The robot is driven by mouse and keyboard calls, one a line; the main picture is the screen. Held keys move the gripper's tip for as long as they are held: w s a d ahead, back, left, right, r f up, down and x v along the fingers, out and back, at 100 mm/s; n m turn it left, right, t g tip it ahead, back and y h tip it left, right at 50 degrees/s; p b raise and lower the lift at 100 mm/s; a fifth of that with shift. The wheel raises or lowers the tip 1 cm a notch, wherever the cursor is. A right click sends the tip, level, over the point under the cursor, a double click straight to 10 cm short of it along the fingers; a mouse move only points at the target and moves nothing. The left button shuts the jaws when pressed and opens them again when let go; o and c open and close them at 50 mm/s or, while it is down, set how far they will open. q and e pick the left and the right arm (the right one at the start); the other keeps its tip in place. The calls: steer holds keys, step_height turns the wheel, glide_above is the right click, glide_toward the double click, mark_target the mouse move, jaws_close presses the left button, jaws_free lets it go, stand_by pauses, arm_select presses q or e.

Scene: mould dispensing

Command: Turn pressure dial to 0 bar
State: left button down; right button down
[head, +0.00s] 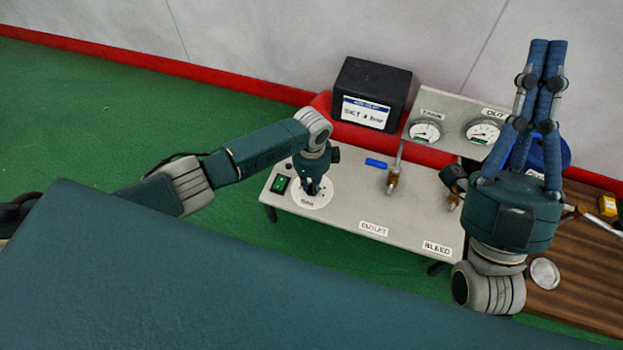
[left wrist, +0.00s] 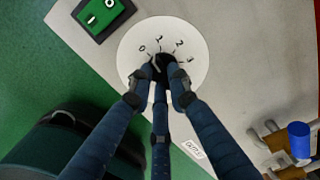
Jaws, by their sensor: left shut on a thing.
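The pressure dial's white round plate (head: 322,203) lies on the left part of the light bench top. It also shows in the left wrist view (left wrist: 197,70), with marks 0, 1, 2 and 3 along its far edge. My left gripper (head: 313,188) points down over the plate. Its three blue fingers (left wrist: 160,70) are shut on the black knob (left wrist: 159,62) at the centre. The fingers cover most of the knob, so I cannot tell its setting. My right gripper (head: 548,45) points up at the right, fingertips together and empty.
A green switch (head: 279,183) sits left of the dial. A wooden table (head: 580,290) is further right.

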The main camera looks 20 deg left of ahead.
mark_target(312, 187)
arm_select(q)
steer(key=shift+r+n+p, duration=0.1)
steer(key=shift+n+p, duration=0.55)
steer(key=shift+n, duration=0.05)
steer(key=shift+d+n+p, duration=0.1)
steer(key=shift+n+p, duration=0.5)
steer(key=shift+n, duration=0.2)
arm_select(e)
steer(key=w+f+g+h, duration=0.1)
steer(key=w+f+g, duration=0.3)
steer(key=f, duration=0.3)
steer(key=w+f+g+h, duration=0.2)
steer(key=w+f+g, duration=0.2)
steer(key=f, duration=0.3)
steer(key=shift+a+f+g, duration=0.2)
steer(key=shift+f+g, duration=0.1)
steer(key=shift+f, duration=0.1)
arm_select(q)
steer(key=c, duration=1.6)
jaws_free()
steer(key=shift+c, duration=0.2)
step_height(312, 187, up, 12)
